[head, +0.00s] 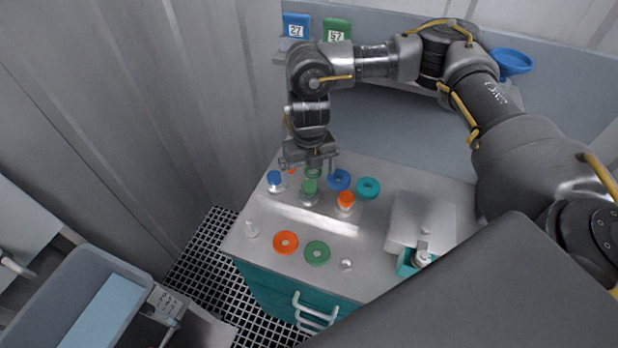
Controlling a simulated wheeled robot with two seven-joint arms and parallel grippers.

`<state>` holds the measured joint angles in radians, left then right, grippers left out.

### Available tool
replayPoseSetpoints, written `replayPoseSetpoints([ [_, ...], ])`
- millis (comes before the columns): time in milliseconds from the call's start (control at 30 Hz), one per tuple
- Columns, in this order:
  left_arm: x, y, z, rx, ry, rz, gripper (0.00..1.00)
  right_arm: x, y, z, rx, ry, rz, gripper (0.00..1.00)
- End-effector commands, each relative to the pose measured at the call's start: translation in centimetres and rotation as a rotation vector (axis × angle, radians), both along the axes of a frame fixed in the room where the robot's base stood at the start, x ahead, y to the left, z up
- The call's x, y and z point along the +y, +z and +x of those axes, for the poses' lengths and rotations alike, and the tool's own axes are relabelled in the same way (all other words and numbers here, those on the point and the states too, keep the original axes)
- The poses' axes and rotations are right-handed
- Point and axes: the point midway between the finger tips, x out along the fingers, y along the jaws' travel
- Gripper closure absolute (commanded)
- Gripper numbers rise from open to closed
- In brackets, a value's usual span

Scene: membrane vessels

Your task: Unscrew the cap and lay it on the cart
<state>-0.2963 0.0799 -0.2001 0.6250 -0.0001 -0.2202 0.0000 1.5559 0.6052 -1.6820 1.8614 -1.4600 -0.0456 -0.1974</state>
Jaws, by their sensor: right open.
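My right gripper (309,165) comes down from above over the back part of the cart (385,270). It is open, with its fingers just above or beside the green cap (310,186); I cannot tell whether they touch it. The green cap sits on a small vessel, between a vessel with a blue cap (274,177) and a vessel with an orange cap (346,199). All three stand upright in a row on the cart top. The gripper partly hides small green and orange things behind them. My left gripper is not in view.
Blue (339,180), teal (368,188), orange (285,242) and green (317,253) rings lie flat on the cart. A grey box (421,220) and a teal holder (410,262) stand at the right. Bare cart top lies around the front rings. A wall rises at left.

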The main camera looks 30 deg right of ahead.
Motion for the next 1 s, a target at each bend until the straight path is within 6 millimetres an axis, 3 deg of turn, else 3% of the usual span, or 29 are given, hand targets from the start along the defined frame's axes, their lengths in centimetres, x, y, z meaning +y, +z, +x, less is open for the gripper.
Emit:
replayPoseSetpoints([
  [567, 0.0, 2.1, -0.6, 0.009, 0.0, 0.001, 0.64, 0.0, 0.1, -0.1, 0.0, -1.073, -0.002, 0.0],
  [600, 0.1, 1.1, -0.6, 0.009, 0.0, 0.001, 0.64, 0.0, -1.2, -0.1, 0.001, -1.076, -0.003, 0.0],
  [700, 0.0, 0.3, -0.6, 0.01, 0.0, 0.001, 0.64, 0.0, -2.4, 0.0, 0.001, -1.071, -0.001, 0.0],
  [1000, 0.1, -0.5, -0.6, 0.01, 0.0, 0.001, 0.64, 0.0, -4.1, 0.0, -0.002, -1.068, 0.0, 0.0],
])
